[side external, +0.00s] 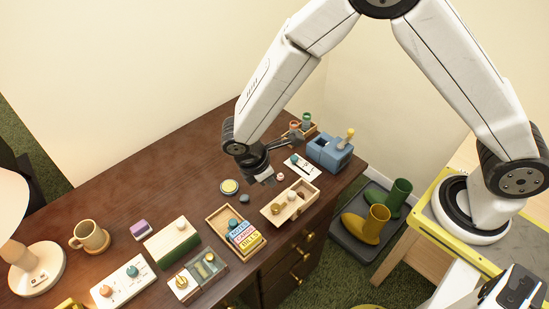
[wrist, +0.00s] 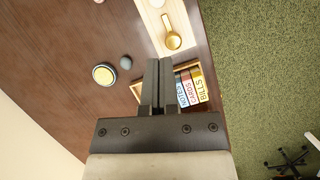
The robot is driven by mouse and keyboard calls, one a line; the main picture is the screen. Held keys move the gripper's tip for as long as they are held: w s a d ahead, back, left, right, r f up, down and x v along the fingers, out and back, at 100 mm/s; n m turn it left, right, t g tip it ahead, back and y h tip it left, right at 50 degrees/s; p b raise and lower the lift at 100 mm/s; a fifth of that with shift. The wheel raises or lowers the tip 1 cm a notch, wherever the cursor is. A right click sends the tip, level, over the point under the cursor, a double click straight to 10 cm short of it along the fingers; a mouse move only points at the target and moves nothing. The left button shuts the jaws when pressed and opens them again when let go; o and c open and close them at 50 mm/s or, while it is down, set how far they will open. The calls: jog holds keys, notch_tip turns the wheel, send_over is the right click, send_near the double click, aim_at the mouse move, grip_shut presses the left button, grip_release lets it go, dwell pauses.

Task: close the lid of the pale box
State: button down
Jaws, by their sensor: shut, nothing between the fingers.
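The pale box (side external: 283,213) is a long light-wood box near the front right edge of the dark desk. A brass round piece and a small light knob show on or in it; I cannot tell how far its lid is open. In the wrist view, part of the pale box (wrist: 151,18) shows at the top, with the brass piece (wrist: 173,41) at its near end. My gripper (side external: 268,179) is above the desk, just behind and left of the box, pointing down. It is shut and empty; its fingers also show in the wrist view (wrist: 157,62), apart from the box in the picture.
An open tray (side external: 216,222) with labelled blocks stands left of the box.

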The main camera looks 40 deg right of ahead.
aim_at(285, 201)
jog(key=shift+a+f, duration=0.15)
jog(key=shift+f, duration=0.05)
jog(key=shift+f, duration=0.1)
jog(key=shift+x, duration=4.9)
jog(key=shift+d, duration=3.55)
jog(key=v, duration=1)
jog(key=shift+a, duration=0.15)
